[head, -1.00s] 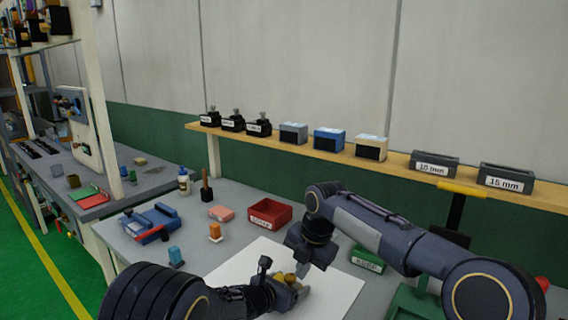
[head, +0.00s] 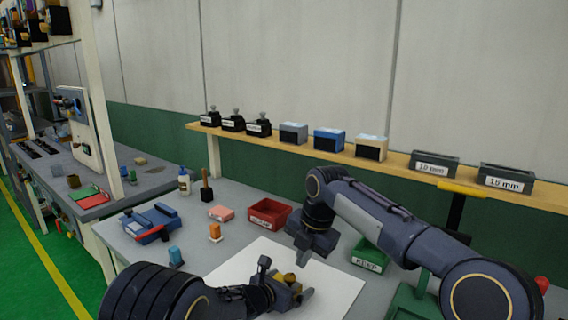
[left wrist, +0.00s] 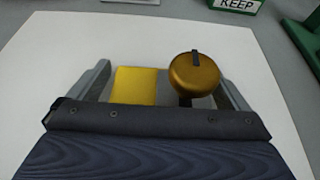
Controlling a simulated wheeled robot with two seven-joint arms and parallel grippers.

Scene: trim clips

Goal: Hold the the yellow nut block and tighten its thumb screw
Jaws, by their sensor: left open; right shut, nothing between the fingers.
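The yellow nut block (left wrist: 135,85) lies on the white sheet between the two fingers of my left gripper (left wrist: 168,90). The fingers stand open with a visible gap at the block's left side. The brass thumb screw (left wrist: 194,72), a round knob with a dark mark on top, stands at the right of the block. In the head view the knob (head: 290,278) shows by my left gripper (head: 287,292), which covers most of the block. My right gripper (head: 312,250) is shut and empty, above and behind the knob, apart from it.
The white sheet (head: 335,290) is otherwise clear. A red bin (head: 268,214) and a green KEEP bin (head: 369,257) stand behind it. A shelf (head: 405,160) runs along the wall.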

